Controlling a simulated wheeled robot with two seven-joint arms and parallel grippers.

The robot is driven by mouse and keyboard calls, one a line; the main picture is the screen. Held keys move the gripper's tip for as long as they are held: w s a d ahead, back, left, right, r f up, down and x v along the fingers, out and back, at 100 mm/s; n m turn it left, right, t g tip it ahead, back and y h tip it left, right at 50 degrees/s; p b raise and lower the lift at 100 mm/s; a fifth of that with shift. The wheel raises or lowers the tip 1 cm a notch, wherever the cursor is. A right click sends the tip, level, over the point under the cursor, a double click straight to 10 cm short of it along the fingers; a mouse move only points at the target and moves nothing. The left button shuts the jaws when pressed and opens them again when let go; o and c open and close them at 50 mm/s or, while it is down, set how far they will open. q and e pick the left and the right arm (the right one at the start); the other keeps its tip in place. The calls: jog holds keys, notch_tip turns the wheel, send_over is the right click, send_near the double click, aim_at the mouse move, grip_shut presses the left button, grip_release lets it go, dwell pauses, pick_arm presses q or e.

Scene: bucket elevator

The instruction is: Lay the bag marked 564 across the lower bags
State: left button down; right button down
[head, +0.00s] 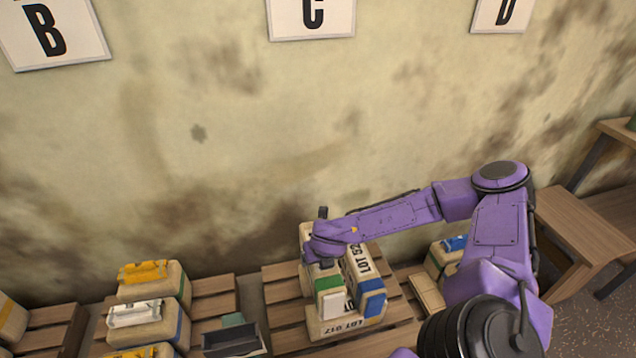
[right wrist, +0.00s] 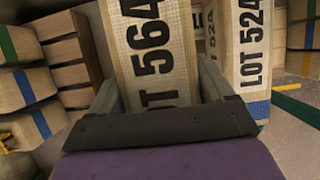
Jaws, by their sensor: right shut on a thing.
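The bag marked 564 (right wrist: 155,50) is a tan bag between the two fingers of my right gripper (right wrist: 158,88), which is shut on it. In the head view, my right gripper (head: 323,256) is above the pallet below sign C, over a tan bag with a green band (head: 328,284). Beside it lies a bag marked LOT 524 (right wrist: 250,45) with a blue band, also in the head view (head: 362,270). Both are above a lower bag marked LOT 017 (head: 345,324). Whether the held bag touches the lower one, I cannot tell. My left gripper is not in view.
A stack of tan bags with yellow and white ends (head: 150,280) stands on the pallet to the left. A dark open box (head: 232,342) sits between. Another bag with a blue patch (head: 445,252) is on the right, near a wooden bench (head: 575,225). The wall is behind.

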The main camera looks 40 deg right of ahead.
jog(key=shift+w+f+b, duration=0.1)
jog(key=shift+f+b, duration=0.2)
jog(key=x, duration=0.1)
jog(key=b+x, duration=0.2)
jog(key=shift+w+a+f, duration=0.15)
jog(key=shift+a+f, duration=0.1)
jog(key=shift+a, duration=0.05)
jog(key=shift+s+f+b, duration=0.3)
jog(key=shift+f+b, duration=0.3)
jog(key=shift+b, duration=0.25)
jog(key=shift+w+f+b, duration=0.1)
jog(key=shift+f+b, duration=0.85)
jog(key=shift+f, duration=0.15)
jog(key=shift+f+b, duration=0.45)
jog(key=shift+f, duration=0.1)
